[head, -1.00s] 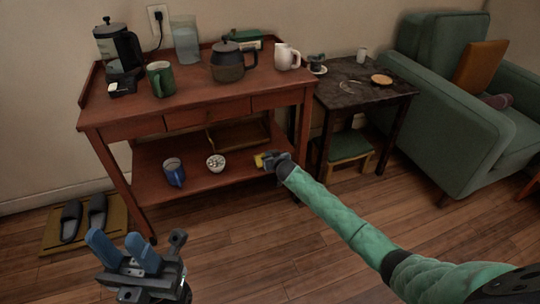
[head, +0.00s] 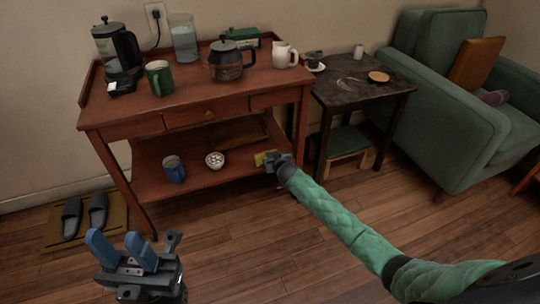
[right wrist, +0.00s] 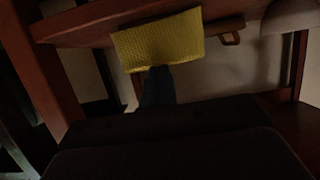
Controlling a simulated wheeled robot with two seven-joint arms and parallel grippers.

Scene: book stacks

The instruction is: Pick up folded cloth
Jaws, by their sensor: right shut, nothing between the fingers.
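A yellow folded cloth (head: 261,157) lies at the right end of the sideboard's lower shelf. It also shows in the right wrist view (right wrist: 158,38), flat with a woven texture, just beyond my dark fingers. My right gripper (head: 275,162) is at the shelf's front right, close beside the cloth. Its fingers (right wrist: 157,86) are together with nothing between them; whether they touch the cloth's edge I cannot tell. My left gripper (head: 118,250) is open and empty over the floor at lower left, away from the shelf.
On the lower shelf stand a white bowl (head: 215,160) and a blue mug (head: 173,170). The sideboard top (head: 190,98) above bears a coffee pot (head: 228,66), mugs and other ware. A small dark table (head: 365,90) stands to the right.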

